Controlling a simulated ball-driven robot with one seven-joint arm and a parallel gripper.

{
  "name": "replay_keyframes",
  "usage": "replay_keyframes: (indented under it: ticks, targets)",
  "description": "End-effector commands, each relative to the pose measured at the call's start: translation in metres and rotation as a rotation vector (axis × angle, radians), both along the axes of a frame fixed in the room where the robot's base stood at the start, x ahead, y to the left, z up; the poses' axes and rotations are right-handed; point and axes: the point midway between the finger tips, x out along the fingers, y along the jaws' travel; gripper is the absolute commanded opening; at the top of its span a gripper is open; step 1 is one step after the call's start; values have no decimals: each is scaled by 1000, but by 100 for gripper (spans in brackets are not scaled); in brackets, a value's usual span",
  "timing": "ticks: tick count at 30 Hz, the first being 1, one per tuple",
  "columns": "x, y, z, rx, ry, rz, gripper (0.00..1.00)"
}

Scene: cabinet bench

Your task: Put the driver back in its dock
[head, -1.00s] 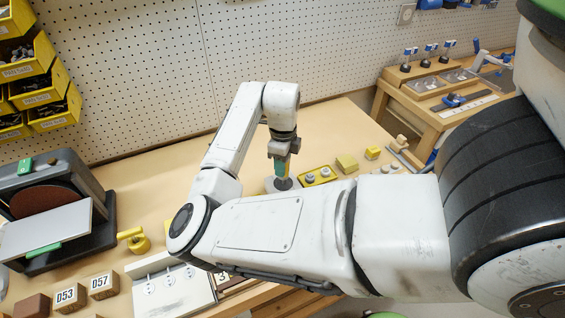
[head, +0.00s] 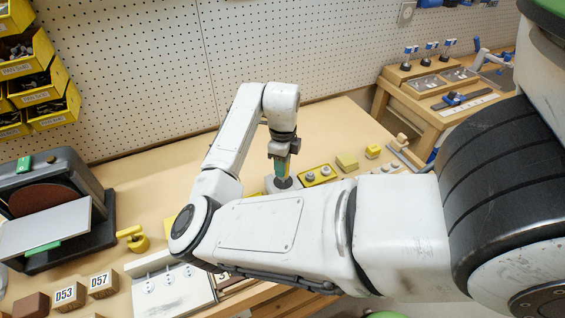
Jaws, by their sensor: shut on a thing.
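The driver (head: 282,169) has a teal and yellow handle and stands roughly upright under my wrist. My gripper (head: 281,158) is shut on its upper part. The dock (head: 270,185) is a grey block with a dark round top, directly below the driver. The driver's lower end meets or overlaps the dark top in the head view. I cannot tell how far it sits in the dock. My forearm hides the dock's front and lower part.
A sander (head: 50,205), numbered blocks (head: 100,284) and a white panel (head: 165,285) are at left. The bench behind my wrist is clear.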

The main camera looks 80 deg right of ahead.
Motion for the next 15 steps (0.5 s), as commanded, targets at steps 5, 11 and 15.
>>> replay_keyframes:
  ticks: [5, 11, 15]
  targets:
    - [0, 0, -4, 0, 0, 0, 4]
    - [0, 0, -6, 0, 0, 0, 4]
    - [0, 0, -6, 0, 0, 0, 4]
